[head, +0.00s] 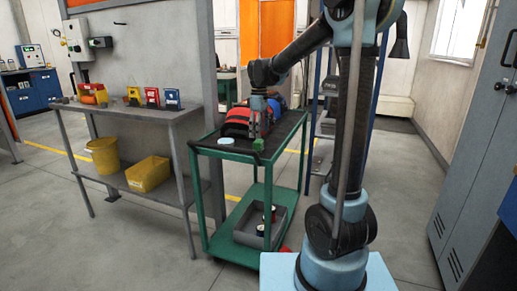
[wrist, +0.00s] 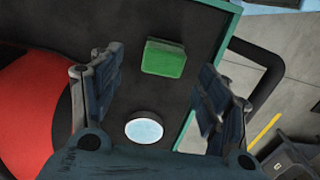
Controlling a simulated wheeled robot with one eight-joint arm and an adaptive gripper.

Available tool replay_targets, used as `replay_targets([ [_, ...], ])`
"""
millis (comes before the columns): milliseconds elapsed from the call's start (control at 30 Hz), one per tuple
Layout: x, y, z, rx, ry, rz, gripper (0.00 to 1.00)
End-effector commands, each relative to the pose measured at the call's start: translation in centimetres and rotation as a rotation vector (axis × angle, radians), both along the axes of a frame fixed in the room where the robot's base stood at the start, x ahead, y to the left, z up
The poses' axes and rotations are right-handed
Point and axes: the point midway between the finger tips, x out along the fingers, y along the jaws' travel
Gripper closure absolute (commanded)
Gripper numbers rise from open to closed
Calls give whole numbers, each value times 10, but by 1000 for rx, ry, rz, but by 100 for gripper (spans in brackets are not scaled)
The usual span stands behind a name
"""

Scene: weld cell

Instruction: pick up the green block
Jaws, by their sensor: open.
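The green block (wrist: 164,58) lies on the dark top of the green-framed cart (wrist: 196,20) in the wrist view, ahead of and between my open fingers. My gripper (wrist: 155,92) is empty, with a finger at left and a finger at right, apart from the block. In the head view the block (head: 259,144) shows small near the front edge of the cart top, just below my gripper (head: 260,133). The exact gap between fingertips and block is hard to tell.
A round white-blue disc (wrist: 144,130) lies close to the block on the cart. A red and black rounded thing (head: 237,122) stands behind my gripper. A black handle (wrist: 257,65) runs along the cart's edge. A grey workbench (head: 130,109) stands at left.

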Motion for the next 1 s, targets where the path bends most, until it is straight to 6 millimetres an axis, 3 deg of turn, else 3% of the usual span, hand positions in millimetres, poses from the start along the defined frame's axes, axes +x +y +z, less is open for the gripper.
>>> replay_targets([
  [167,0,0,-8,0,0,0,31],
  [533,-4,-1,-51,0,0,0,31],
  [867,-5,-1,-57,0,0,0,31],
  [1000,-5,-1,-56,0,0,0,60],
])
